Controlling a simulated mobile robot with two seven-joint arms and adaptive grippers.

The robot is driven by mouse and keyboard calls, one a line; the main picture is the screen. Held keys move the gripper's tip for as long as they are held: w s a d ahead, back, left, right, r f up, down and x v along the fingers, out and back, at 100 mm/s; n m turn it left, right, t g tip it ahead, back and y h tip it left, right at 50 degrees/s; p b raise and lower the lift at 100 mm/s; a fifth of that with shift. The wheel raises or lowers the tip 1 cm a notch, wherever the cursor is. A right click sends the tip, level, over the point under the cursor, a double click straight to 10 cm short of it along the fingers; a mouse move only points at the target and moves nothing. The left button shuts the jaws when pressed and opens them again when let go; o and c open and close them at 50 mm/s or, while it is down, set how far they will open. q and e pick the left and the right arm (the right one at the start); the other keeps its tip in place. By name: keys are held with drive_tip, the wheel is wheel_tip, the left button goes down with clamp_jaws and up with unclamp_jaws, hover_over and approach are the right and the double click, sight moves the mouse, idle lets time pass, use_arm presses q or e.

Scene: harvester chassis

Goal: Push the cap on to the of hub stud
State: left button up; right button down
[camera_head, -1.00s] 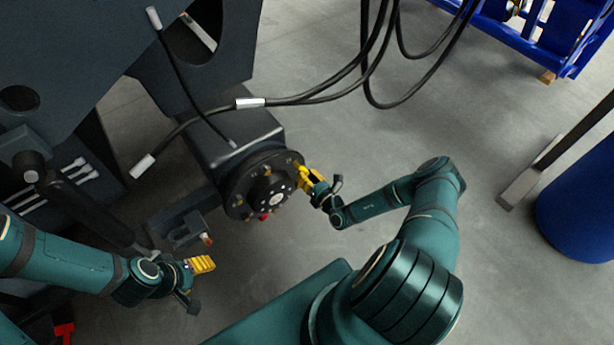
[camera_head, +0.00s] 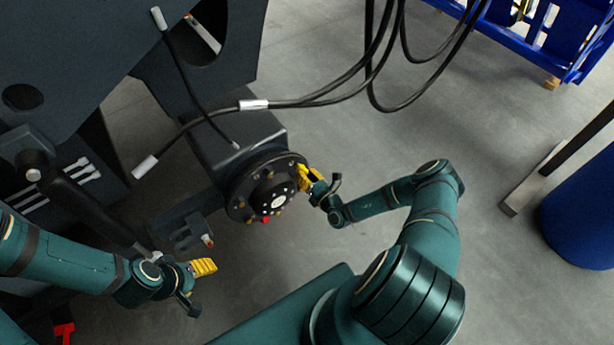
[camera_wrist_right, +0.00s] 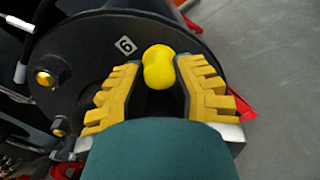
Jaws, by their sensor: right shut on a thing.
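The dark round hub (camera_head: 243,183) faces my right arm in the head view, with several studs and a pale centre. My right gripper (camera_head: 307,178) is at the hub's right rim. In the right wrist view, its yellow fingers are shut on a yellow rounded cap (camera_wrist_right: 159,67), which shows between the fingertips in front of the hub face (camera_wrist_right: 95,55). The stud behind the cap is hidden, and I cannot tell how far the cap sits on it. My left gripper (camera_head: 202,268) is below and left of the hub, away from it; its jaw opening is unclear.
Black hoses (camera_head: 310,100) hang above the hub. The dark chassis (camera_head: 90,60) fills the upper left. A bracket (camera_head: 185,232) stands between the hub and my left gripper. A blue drum (camera_head: 580,215) stands far right. Grey floor (camera_head: 390,140) is clear right of the hub.

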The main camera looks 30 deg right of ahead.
drive_tip(key=shift+w, duration=0.25)
drive_tip(key=shift+w, duration=0.35)
drive_tip(key=shift+w, duration=0.1)
drive_tip(key=c, duration=0.8)
unclamp_jaws()
